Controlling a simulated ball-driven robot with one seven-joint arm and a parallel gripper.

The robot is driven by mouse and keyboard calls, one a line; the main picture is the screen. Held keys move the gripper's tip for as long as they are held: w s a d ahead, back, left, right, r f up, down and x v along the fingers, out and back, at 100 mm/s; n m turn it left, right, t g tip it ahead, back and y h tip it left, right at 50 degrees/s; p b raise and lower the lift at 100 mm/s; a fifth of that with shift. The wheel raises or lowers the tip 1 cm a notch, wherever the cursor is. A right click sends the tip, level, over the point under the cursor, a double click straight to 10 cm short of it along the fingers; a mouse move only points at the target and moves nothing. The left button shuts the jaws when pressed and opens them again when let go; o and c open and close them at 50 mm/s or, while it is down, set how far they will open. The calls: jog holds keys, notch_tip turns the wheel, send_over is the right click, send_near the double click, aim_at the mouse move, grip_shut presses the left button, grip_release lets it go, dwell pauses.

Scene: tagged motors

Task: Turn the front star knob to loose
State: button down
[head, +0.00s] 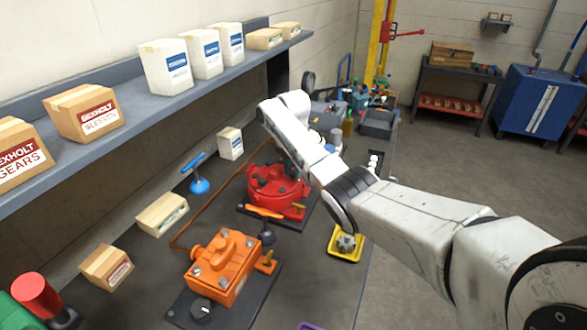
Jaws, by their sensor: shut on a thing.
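A black knob (202,308) stands on the dark base plate at the near end of the orange motor (222,265). It is the nearest knob in the head view, but I cannot tell its setting or whether it is the front star knob. A red round motor (272,186) stands farther back, partly behind my white arm. Another dark knob-like part (267,234) stands between the two motors. My arm reaches in from the lower right and bends beside the red motor. My gripper is hidden behind the arm, so its fingers and anything between them do not show.
A yellow tray (334,254) with a grey part lies at the bench's right edge. A blue-handled tool (199,186) and small boxes (161,214) lie on the left. A shelf (135,118) with cartons overhangs the bench. A red cylinder (36,294) is at the lower left.

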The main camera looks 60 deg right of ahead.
jog(key=n, duration=0.4)
jog(key=shift+s+a+f+n, duration=0.1)
jog(key=shift+f+n, duration=0.2)
jog(key=shift+f, duration=0.1)
jog(key=n+b, duration=0.1)
jog(key=n, duration=0.2)
jog(key=shift+n, duration=0.3)
jog(key=n+b, duration=0.3)
jog(key=shift+f, duration=0.2)
jog(key=n+b, duration=0.1)
jog(key=b, duration=0.1)
jog(key=shift+r+n+b, duration=0.1)
jog(key=shift+n+b, duration=0.25)
jog(key=shift+n, duration=0.05)
jog(key=shift+r, duration=0.1)
jog(key=c, duration=1.1)
grip_release()
jog(key=shift+r, duration=0.25)
jog(key=shift+r, duration=0.1)
